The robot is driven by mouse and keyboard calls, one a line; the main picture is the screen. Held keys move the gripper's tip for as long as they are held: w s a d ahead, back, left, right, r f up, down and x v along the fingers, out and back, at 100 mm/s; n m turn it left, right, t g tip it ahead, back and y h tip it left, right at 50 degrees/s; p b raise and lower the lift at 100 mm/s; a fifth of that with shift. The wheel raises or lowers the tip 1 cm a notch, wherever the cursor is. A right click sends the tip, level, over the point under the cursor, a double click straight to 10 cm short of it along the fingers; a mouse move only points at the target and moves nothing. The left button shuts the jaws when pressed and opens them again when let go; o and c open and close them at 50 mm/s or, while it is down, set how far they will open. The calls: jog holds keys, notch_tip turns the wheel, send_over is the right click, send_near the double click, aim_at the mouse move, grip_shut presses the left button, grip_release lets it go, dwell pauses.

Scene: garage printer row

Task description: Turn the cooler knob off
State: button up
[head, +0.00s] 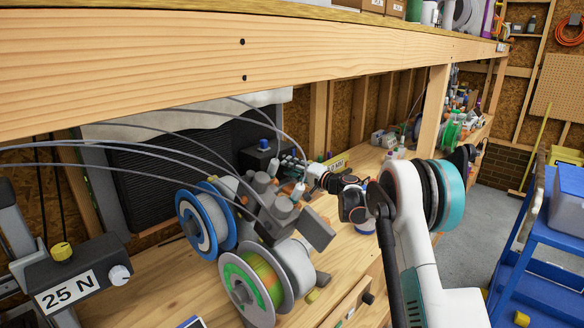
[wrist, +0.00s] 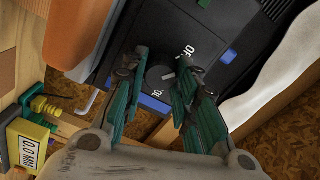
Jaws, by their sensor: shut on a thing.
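The cooler is a black box (head: 262,158) with a blue button on top, standing at the back of the bench in the head view. Its dark front panel shows close in the wrist view (wrist: 210,40), with white lettering that reads like OFF. The small dark round knob (wrist: 157,78) has a pale pointer mark on its right side. My gripper (wrist: 158,72) has one green-sided finger on each side of the knob and is shut on it. In the head view my gripper (head: 298,172) reaches the box front, and the knob is hidden there.
Filament spools (head: 205,222) and grey printer parts stand close left of my arm. A box labelled 25 N (head: 75,285) with a white knob is at the lower left. A thick wooden beam (head: 240,60) runs overhead. A yellow gauge (wrist: 28,148) sits left in the wrist view.

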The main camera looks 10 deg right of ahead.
jog(key=shift+f+n, duration=0.1)
jog(key=shift+n, duration=0.6)
jog(key=o, duration=1.1)
jog(key=shift+c, duration=0.2)
jog(key=shift+s+d, duration=0.1)
jog(key=v, duration=1.1)
jog(key=shift+s+d, duration=0.2)
jog(key=shift+s, duration=0.15)
